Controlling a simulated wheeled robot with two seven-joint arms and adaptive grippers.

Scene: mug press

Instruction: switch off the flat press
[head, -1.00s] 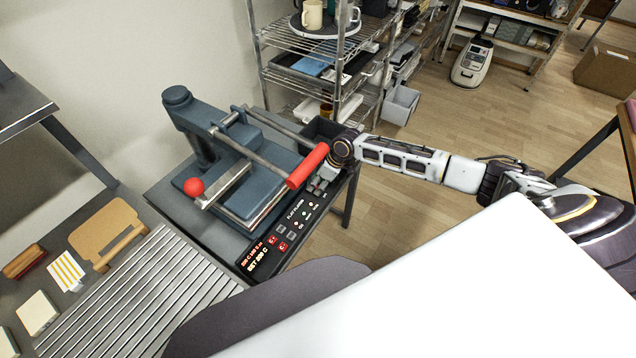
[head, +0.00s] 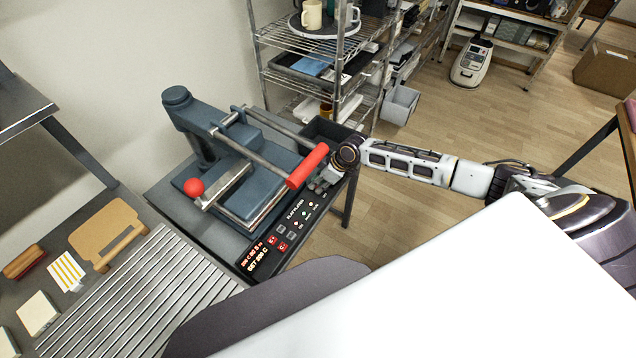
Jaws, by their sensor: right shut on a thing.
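The flat press (head: 235,165) is a dark blue-grey machine on a side table, with a red-gripped handle bar (head: 307,166) and a red ball knob (head: 194,187). Its black control panel (head: 290,228) runs along the front edge, with lit red digits, small lights and buttons. My right gripper (head: 322,184) is at the panel's far right end, just beyond the red grip. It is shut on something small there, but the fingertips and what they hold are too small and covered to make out. My left gripper is out of view.
The red handle grip lies close to my right wrist. A dark bin (head: 325,131) stands behind the press. A wire shelf (head: 310,60) with mugs is at the back. Open floor lies right.

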